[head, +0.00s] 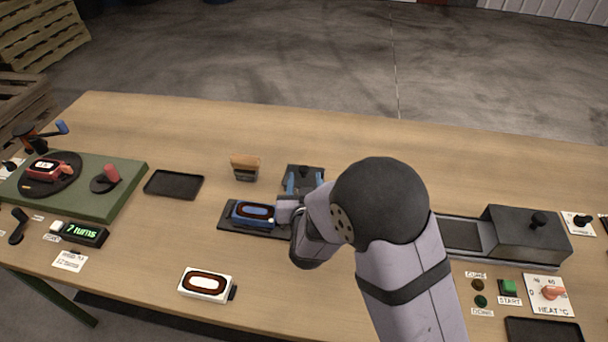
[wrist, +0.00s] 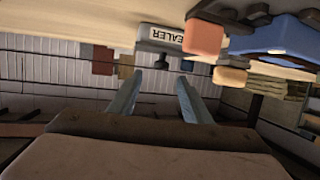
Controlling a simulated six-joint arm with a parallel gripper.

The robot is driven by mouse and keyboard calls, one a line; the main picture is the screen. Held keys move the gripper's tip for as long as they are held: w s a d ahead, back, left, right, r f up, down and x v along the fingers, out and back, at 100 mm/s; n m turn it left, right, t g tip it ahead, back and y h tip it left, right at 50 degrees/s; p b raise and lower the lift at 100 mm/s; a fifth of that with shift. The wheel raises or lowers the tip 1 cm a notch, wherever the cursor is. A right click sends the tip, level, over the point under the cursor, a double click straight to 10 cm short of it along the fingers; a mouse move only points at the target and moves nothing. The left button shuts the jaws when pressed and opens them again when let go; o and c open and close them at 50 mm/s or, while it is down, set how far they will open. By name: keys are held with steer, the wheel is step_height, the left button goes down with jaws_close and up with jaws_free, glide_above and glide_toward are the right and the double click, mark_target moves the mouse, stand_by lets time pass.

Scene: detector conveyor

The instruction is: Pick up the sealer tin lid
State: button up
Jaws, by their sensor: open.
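The sealer tin (wrist: 157,34) is a grey block with a white label reading SEALER in the wrist view, where the table appears at the top. Its lid has a dark knob (wrist: 162,62), seen just beyond my fingertips and between them. In the head view the dark tin (head: 304,170) stands near the middle of the table, its knob on top. My gripper (wrist: 160,77) is open and empty, with two blue-grey fingers apart. In the head view my gripper (head: 305,181) is over the near side of the tin, partly hidden by my arm. I see no clear contact with the knob.
A blue unit (head: 253,211) sits on a dark tray just left of my gripper. A white unit (head: 206,285) lies nearer the front. A grey machine (head: 525,236) stands right. The table's back is clear.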

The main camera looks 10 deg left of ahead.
mark_target(304, 169)
steer(key=shift+p+x, duration=0.85)
steer(key=shift+x, duration=1.6)
steer(key=shift+a+f, duration=0.1)
steer(key=shift+f, duration=0.05)
jaws_close()
